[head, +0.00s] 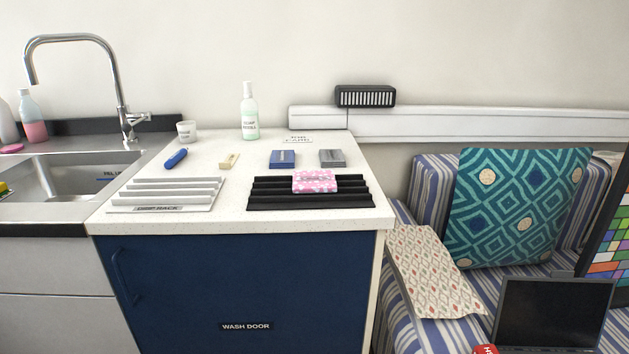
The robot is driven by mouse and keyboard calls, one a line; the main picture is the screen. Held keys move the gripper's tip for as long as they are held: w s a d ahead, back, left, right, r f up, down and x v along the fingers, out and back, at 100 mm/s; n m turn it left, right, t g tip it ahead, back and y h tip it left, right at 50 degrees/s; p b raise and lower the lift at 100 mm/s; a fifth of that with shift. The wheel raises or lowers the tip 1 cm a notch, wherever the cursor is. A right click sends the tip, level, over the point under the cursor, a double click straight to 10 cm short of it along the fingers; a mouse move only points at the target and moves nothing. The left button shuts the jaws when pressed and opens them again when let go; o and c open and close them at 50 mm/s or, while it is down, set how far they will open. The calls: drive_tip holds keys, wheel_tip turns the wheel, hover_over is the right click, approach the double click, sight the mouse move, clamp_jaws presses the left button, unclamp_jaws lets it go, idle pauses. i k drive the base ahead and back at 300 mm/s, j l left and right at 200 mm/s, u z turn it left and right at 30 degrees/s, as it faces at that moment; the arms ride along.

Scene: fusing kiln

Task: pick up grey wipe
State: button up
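The grey wipe (332,158) appears to be the small flat grey rectangle lying on the white counter (235,220), behind the right part of a black ribbed rack (262,200). A similar blue piece (282,159) lies just to its left, with a gap between them. A pink patterned cloth (315,181) rests on the black rack, in front of the grey wipe. Nothing covers the grey wipe. My gripper is not in view.
A white ribbed rack (165,194), blue tool (176,158), tan block (229,161), small cup (187,131) and spray bottle (249,112) share the counter. A sink and tap (120,95) are left. A cushioned striped seat (430,195) is right.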

sight(328, 159)
drive_tip(key=i+j+z, duration=0.1)
drive_tip(key=j+z, duration=0.65)
drive_tip(key=j, duration=0.25)
drive_tip(key=j+z, duration=0.4)
drive_tip(key=i+j, duration=0.15)
drive_tip(key=i, duration=0.85)
